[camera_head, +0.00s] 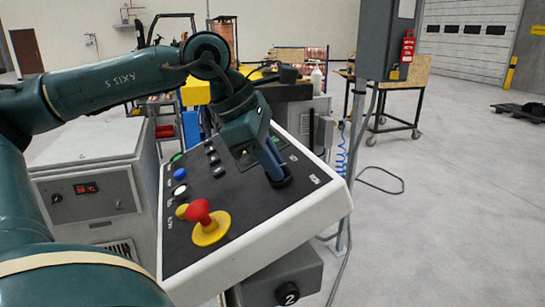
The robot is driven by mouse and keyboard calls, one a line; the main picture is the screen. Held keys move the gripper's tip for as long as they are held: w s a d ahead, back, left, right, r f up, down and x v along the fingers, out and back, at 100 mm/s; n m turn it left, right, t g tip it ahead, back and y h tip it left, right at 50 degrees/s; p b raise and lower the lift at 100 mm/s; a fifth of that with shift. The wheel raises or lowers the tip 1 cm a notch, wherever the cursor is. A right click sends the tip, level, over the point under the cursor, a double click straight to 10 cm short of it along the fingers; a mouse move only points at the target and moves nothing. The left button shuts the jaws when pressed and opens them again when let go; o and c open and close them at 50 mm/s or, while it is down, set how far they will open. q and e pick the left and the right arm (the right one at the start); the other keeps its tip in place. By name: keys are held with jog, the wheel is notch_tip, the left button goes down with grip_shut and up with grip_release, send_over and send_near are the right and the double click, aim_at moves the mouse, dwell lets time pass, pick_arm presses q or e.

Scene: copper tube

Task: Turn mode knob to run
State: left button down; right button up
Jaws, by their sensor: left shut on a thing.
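The tilted black control panel (240,212) with a white rim stands in the middle of the camera_head view. My left gripper (273,172) comes down onto the panel's right part and is shut on a black knob (285,182). The fingers and wrist hide most of the knob, so I cannot tell where its pointer stands. The small labels beside it are too small to read. My right gripper is out of view.
A red mushroom button (199,211) on a yellow base stands up at the panel's near left. Blue, white, green and black buttons line its left side. A grey cabinet (95,190) is left, and a post with a grey box (384,40) stands behind right. Open floor lies right.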

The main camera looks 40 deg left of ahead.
pick_arm(q)
jog(key=shift+m+p, duration=0.35)
jog(key=shift+m, duration=1.25)
jog(key=c, duration=1.4)
grip_release()
jog(key=shift+c, duration=0.2)
jog(key=v, duration=1.3)
jog(key=shift+w+r, duration=0.15)
jog(key=shift+w, duration=0.05)
jog(key=shift+a, duration=0.1)
